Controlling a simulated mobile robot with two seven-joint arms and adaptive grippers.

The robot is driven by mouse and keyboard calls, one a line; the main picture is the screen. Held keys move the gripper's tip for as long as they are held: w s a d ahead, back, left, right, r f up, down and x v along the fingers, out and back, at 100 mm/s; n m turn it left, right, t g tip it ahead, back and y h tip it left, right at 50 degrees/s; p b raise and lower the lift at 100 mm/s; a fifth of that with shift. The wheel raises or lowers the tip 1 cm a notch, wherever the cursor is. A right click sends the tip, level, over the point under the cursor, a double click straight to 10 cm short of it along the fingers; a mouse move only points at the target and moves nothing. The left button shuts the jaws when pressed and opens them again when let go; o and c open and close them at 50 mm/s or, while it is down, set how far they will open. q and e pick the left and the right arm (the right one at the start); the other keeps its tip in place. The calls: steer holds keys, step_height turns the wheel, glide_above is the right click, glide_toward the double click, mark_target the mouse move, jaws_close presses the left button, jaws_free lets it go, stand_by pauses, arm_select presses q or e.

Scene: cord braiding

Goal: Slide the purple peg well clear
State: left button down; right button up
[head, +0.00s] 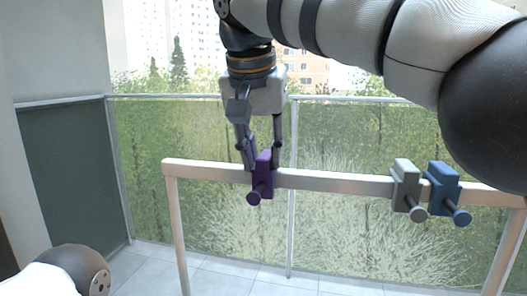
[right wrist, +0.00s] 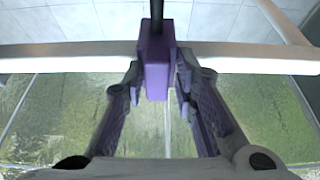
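The purple peg (head: 262,178) sits on the horizontal rail (head: 330,181), left of its middle, with its round-ended rod pointing toward me. My right gripper (head: 262,162) comes down from above, with one finger on each side of the peg's block. In the right wrist view the purple block (right wrist: 157,70) stands between the two fingertips (right wrist: 158,72), which look to be against its sides. The right gripper appears shut on it. My left gripper is out of view; only part of my left arm shows at the lower left.
A grey peg (head: 406,186) and a blue peg (head: 443,188) sit close together on the rail's right part. The rail between the purple and grey pegs is bare, as is the short stretch at its left end. A glass balcony railing stands behind.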

mark_target(262, 156)
steer(key=shift+o, duration=0.8)
steer(key=v, duration=0.3)
steer(key=shift+s+r, duration=0.1)
steer(key=shift+r, duration=0.05)
steer(key=s+a, duration=0.2)
steer(key=s, duration=0.9)
steer(key=shift+s+a, duration=0.2)
steer(key=shift+s, duration=0.15)
